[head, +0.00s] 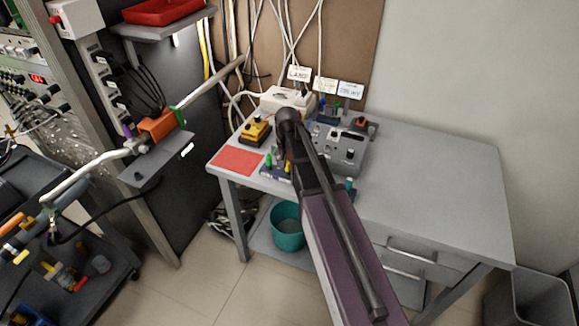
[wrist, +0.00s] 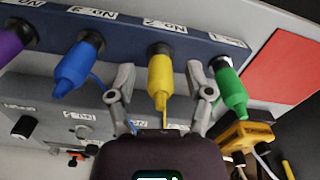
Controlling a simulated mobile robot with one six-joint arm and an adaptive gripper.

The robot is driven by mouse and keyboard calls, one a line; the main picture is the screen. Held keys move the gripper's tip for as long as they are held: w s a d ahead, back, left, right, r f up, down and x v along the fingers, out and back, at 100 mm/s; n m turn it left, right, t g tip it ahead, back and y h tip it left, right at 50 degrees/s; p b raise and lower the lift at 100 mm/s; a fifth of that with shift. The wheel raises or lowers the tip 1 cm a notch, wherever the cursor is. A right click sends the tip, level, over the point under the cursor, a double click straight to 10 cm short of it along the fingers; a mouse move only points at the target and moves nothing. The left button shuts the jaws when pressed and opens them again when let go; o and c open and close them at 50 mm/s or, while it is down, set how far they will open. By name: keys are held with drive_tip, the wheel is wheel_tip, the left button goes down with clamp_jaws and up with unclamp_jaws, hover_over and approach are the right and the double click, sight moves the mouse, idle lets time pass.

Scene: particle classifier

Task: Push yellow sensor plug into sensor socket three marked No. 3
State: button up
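The yellow plug (wrist: 160,78) is in the middle of the wrist view. Its upper end is at a socket in a dark blue strip (wrist: 125,30). I cannot tell how deep it sits. The label above it (wrist: 166,25) is turned round and seems to read No. 2; the label above the neighbouring blue plug (wrist: 95,13) seems to read No. 3. My gripper (wrist: 163,82) is open, with one finger on each side of the yellow plug and a visible gap to both. In the head view my arm hides the gripper.
A blue plug (wrist: 74,68) and a purple plug (wrist: 12,41) are to the left, and a green plug (wrist: 231,88) is close to the right finger. A red sheet (head: 238,160) lies on the grey table (head: 430,185), whose right side is clear.

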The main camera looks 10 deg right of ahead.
clamp_jaws()
drive_tip(key=shift+r, duration=0.2)
wheel_tip(320, 180, up, 3)
drive_tip(key=p, duration=0.3)
drive_tip(key=shift+f, duration=0.1)
drive_tip(key=s+r+p, duration=0.1)
drive_tip(key=s+p, duration=0.1)
drive_tip(key=s, duration=1.4)
drive_tip(key=shift+a+r, duration=0.4)
drive_tip(key=shift+a, duration=0.05)
wheel_tip(320, 180, up, 19)
drive_tip(key=p, duration=1.9)
drive_tip(key=shift+f, duration=0.15)
